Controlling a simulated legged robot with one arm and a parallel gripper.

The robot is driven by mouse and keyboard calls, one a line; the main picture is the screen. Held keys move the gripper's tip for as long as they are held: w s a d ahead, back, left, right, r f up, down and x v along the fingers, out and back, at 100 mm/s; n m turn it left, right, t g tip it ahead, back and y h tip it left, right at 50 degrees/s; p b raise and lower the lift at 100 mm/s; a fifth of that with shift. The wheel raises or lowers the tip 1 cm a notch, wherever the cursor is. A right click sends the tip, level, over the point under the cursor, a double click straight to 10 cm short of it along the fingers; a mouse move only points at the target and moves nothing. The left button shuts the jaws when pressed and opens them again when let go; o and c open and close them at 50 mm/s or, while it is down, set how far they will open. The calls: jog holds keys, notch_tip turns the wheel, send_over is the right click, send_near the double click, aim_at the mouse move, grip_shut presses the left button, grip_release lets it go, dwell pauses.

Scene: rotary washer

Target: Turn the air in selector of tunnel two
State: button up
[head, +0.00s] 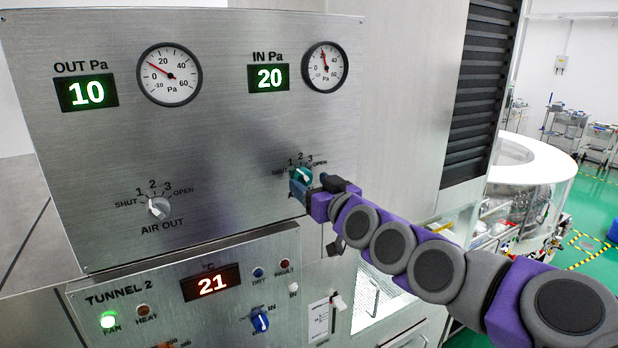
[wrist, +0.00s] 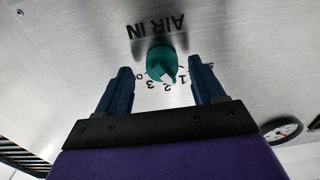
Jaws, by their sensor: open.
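The air in selector (head: 303,174) is a teal round knob on the upper metal panel, below the IN Pa display. In the wrist view my gripper (wrist: 163,82) is open, with one blue finger on each side of the knob. A gap shows between each finger and the knob.
The similar air out selector (head: 159,208) is a grey knob at the left of the panel. Below it, the TUNNEL 2 panel (head: 150,290) projects with a blue switch (head: 260,320) and lit indicators. The IN display (head: 270,77) reads 20, the OUT display (head: 87,92) reads 10.

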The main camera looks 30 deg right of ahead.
jog(key=shift+w+d, duration=0.1)
jog(key=shift+w, duration=0.8)
jog(key=shift+a, duration=0.3)
jog(key=shift+c, duration=0.5)
jog(key=shift+d, duration=0.1)
jog(key=c, duration=0.9)
jog(key=shift+c, duration=0.2)
